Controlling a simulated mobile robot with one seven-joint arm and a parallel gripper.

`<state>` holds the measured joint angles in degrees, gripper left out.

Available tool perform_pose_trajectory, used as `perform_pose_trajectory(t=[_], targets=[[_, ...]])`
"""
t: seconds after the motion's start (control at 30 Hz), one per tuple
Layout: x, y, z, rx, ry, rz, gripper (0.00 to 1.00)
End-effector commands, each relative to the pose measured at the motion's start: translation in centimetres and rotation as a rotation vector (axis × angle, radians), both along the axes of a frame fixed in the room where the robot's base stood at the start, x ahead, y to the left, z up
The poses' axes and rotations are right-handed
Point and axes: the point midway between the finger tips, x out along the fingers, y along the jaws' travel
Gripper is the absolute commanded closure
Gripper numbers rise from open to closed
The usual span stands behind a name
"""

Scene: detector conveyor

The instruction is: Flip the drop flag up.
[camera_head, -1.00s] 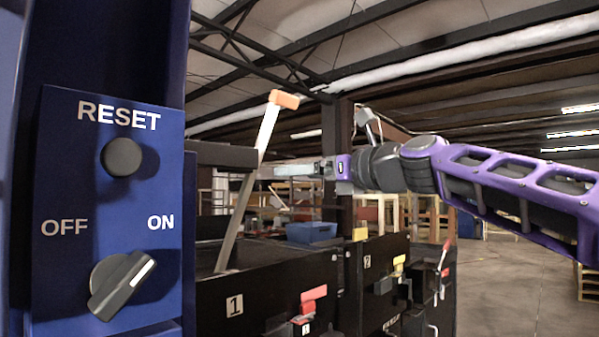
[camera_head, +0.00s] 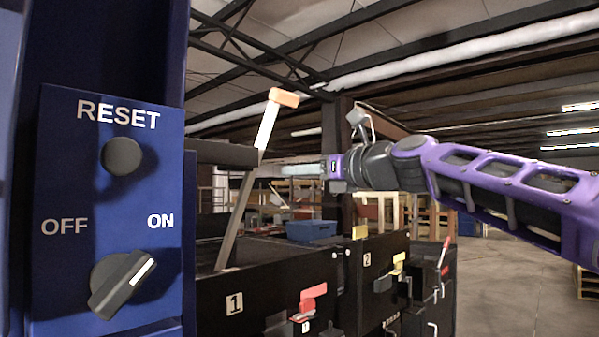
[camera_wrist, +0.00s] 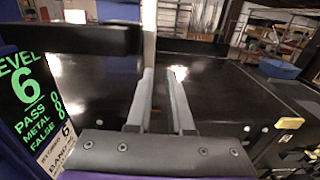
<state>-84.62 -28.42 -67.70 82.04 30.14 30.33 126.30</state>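A long tilted bar with a white upper part and an orange tip (camera_head: 268,122), which looks like the drop flag, stands near the dark horizontal beam (camera_head: 218,153). My gripper (camera_head: 290,171) is just right of the bar in the head view, with its fingers pointing left. In the wrist view, my gripper's two grey fingers (camera_wrist: 163,75) are apart with nothing seen between them. A pale upright bar (camera_wrist: 149,35), probably the same one, shows beyond the left finger. I cannot tell whether they touch.
A blue panel (camera_head: 70,140) with a RESET button (camera_head: 121,157) and OFF/ON knob (camera_head: 122,283) fills the left. Black bins have a red latch (camera_head: 312,292) and a yellow latch (camera_head: 397,265). A blue box (camera_head: 311,231) sits behind. The floor at right is open.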

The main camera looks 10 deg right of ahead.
Motion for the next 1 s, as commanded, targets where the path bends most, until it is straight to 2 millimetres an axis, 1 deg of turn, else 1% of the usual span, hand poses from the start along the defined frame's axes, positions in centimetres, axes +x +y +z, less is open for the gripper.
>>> perform_pose_trajectory(t=[0.03,0.07,0.1,1.0], targets=[[0.00,0.00,0.00,0.000,0.000,0.000,0.92],[0.00,0.00,0.00,0.000,0.000,0.000,0.97],[0.00,0.00,0.00,0.000,0.000,0.000,1.00],[0.00,0.00,0.00,0.000,0.000,0.000,1.00]])
